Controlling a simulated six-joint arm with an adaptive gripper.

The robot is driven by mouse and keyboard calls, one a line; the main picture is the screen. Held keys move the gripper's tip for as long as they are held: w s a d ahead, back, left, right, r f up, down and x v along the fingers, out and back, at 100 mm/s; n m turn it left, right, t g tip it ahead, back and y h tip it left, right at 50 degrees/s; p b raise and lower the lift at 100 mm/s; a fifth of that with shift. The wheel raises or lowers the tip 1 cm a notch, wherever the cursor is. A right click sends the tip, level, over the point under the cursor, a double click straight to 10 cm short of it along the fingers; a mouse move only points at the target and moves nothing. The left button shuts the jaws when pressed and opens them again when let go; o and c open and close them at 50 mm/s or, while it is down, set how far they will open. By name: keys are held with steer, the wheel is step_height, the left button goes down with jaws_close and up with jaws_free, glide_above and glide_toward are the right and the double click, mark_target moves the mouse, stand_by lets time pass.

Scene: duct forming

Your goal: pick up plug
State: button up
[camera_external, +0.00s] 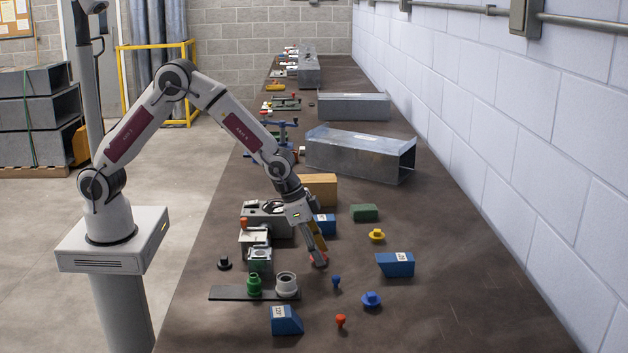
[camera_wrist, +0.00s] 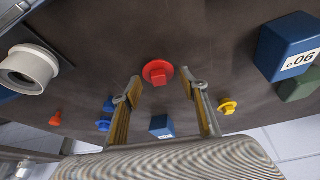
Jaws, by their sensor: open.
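A red plug (camera_external: 319,261) with a round flange lies on the dark bench, right by the fingertips of my gripper (camera_external: 316,251). In the wrist view the red plug (camera_wrist: 158,73) shows just beyond the tips, between the lines of the two fingers. My gripper (camera_wrist: 162,88) is open and empty, its two tan-padded fingers apart. A yellow plug (camera_external: 376,235) and a blue plug (camera_external: 371,299) of similar shape lie to the right. A black plug (camera_external: 224,263) lies to the left. The fingers partly hide the red plug in the external view.
A dark plate (camera_external: 228,293) with a green fitting (camera_external: 254,285) and a white ring (camera_external: 286,284) is left of the gripper. Blue blocks (camera_external: 395,265) (camera_external: 287,321), a green block (camera_external: 365,212) and small pegs (camera_external: 340,320) lie around. The bench's right side is fairly clear.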

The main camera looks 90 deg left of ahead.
stand_by(0.4)
steer(key=c, duration=0.7)
steer(key=shift+o, duration=0.2)
steer(key=shift+r, duration=0.15)
step_height(320, 180, up, 10)
stand_by(0.6)
